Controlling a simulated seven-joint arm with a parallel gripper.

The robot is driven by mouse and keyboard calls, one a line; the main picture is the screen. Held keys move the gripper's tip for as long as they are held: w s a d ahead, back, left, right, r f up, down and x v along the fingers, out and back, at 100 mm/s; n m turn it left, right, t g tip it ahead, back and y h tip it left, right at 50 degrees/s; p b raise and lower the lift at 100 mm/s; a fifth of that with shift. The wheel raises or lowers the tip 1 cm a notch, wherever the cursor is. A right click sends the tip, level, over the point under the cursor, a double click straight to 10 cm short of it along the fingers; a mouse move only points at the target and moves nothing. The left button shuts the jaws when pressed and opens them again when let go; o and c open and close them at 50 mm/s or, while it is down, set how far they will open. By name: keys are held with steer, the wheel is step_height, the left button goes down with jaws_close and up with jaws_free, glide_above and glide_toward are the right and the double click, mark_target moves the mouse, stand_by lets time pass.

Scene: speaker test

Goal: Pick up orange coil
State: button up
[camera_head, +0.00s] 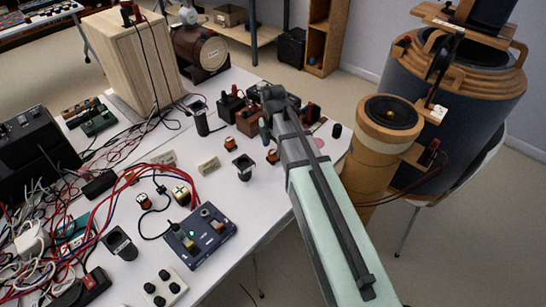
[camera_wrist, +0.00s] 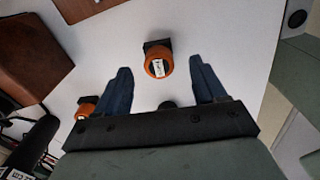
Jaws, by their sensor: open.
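An orange coil (camera_wrist: 157,62) with a white label and a dark square base stands on the white table in the wrist view. My gripper (camera_wrist: 160,72) is open, its two dark blue fingers spread wide. The coil shows ahead, between the lines of the fingertips, and nothing is held. I cannot tell which matches the centred one.
A brown box (camera_wrist: 28,55) stands left in the wrist view. The white table (camera_wrist: 225,35) is clear right of the coil up to its edge.

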mark_target(273, 152)
steer(key=shift+a+f, duration=0.1)
steer(key=shift+f, duration=1.85)
steer(key=c, duration=1.2)
